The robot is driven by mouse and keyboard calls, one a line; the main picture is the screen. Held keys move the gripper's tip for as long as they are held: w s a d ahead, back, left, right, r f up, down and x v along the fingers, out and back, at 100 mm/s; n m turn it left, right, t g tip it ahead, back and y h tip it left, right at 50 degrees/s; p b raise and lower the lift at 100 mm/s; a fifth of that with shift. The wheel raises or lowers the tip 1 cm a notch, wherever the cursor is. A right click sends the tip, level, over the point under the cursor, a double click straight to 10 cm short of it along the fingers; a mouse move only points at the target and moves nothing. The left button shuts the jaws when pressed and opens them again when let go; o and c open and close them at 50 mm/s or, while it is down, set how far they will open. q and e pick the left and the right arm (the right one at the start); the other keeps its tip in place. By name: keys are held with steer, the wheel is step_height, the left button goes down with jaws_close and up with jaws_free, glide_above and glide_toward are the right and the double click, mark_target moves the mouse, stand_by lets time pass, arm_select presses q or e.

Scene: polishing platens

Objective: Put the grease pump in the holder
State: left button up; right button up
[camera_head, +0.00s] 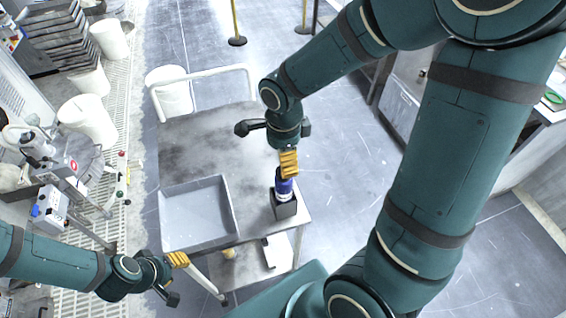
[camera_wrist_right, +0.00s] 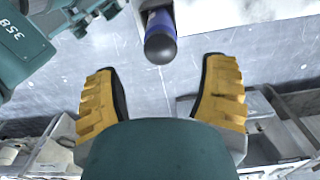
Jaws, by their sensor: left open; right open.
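The grease pump (camera_head: 284,188), blue with a white band, stands upright in the dark box-shaped holder (camera_head: 285,209) at the right front corner of the cart top. Its lower end is hidden inside the holder. My right gripper (camera_head: 288,163) is just above the pump and overlaps its top in the head view. In the right wrist view its yellow fingers (camera_wrist_right: 164,72) are open with nothing between them. The pump's dark rounded end and blue body (camera_wrist_right: 160,38) show beyond the fingertips there. My left gripper (camera_head: 177,260) is open and empty, low at the cart's front left.
A grey tray (camera_head: 233,209) takes up the front left of the cart top (camera_head: 215,140). The back of the cart top is clear. A white push handle (camera_head: 205,75) rises at the back. White buckets (camera_head: 88,120) and lab equipment stand at the left.

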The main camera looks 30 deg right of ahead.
step_height(320, 180, up, 7)
steer(key=s+a+f+n+y, duration=0.1)
steer(key=a+f+n, duration=0.3)
steer(key=f+n, duration=0.2)
steer(key=a+f+n+t+y, duration=0.1)
steer(key=a+f+n, duration=0.3)
steer(key=f, duration=0.7)
steer(key=s+a+f+n+t+y, duration=0.1)
steer(key=a+f+n+y, duration=0.1)
steer(key=a+f+n, duration=0.3)
steer(key=shift+s+a+f+n+p, duration=0.1)
steer(key=shift+s+f+n+p, duration=0.1)
steer(key=shift+f+n, duration=0.75)
steer(key=shift+s+f+n+p, duration=0.1)
steer(key=shift+f+n+p, duration=0.05)
steer(key=shift+f+n, duration=0.75)
steer(key=shift+s+f+n, duration=0.15)
steer(key=shift+f+n, duration=0.1)
steer(key=shift+f, duration=0.1)
steer(key=shift+s, duration=0.15)
